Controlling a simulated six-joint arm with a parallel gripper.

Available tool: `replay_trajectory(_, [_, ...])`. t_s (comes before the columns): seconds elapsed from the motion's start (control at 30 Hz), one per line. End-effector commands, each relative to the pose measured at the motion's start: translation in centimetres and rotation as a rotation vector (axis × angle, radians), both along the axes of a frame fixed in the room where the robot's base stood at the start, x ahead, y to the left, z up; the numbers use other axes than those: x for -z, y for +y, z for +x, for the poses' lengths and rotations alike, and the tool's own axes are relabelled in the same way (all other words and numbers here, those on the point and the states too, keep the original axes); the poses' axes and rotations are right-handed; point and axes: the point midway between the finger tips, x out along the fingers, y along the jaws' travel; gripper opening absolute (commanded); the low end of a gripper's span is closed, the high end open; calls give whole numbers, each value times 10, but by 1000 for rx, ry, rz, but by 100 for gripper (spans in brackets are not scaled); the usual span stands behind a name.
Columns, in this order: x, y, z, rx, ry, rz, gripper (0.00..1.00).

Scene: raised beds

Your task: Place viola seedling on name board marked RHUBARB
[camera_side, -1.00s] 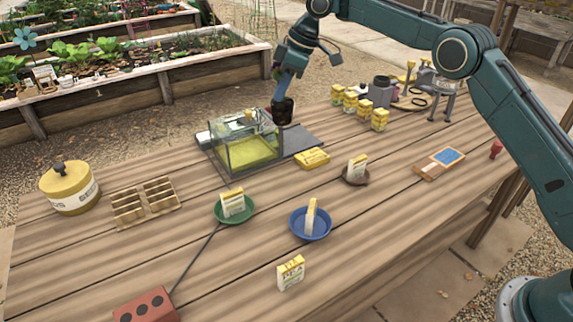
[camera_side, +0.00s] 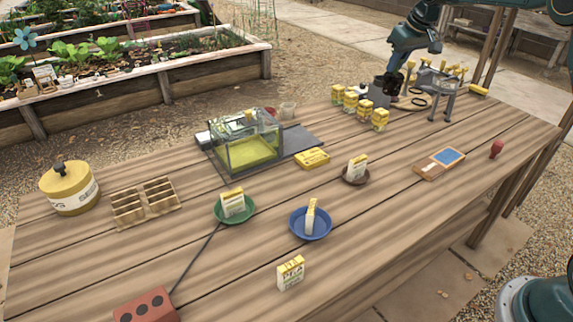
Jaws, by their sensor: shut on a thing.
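My gripper (camera_side: 398,68) is at the back right of the table, shut on a small dark pot (camera_side: 393,84). The pot is held beside the grey container near the far edge; I cannot tell whether it touches anything below. The plant of the viola seedling is not clearly visible, hidden by the gripper or too small. No board with readable RHUBARB lettering can be made out.
Several yellow packets (camera_side: 364,110) stand left of the gripper, and a grey metal stand (camera_side: 440,98) stands to the right. A glass box (camera_side: 245,148) is at mid-left. Saucers hold packets, including a blue one (camera_side: 297,229). The front right tabletop is mostly clear.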

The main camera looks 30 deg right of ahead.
Motion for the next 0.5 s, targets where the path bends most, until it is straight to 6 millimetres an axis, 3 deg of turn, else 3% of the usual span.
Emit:
replay_trajectory(0.03, [-1, -18, -12, 58, -1, 0, 2])
replay_trajectory(0.2, [0, -70, -52, 241, -1, 0, 2])
replay_trajectory(0.5, [2, -131, -120, 486, -2, -1, 2])
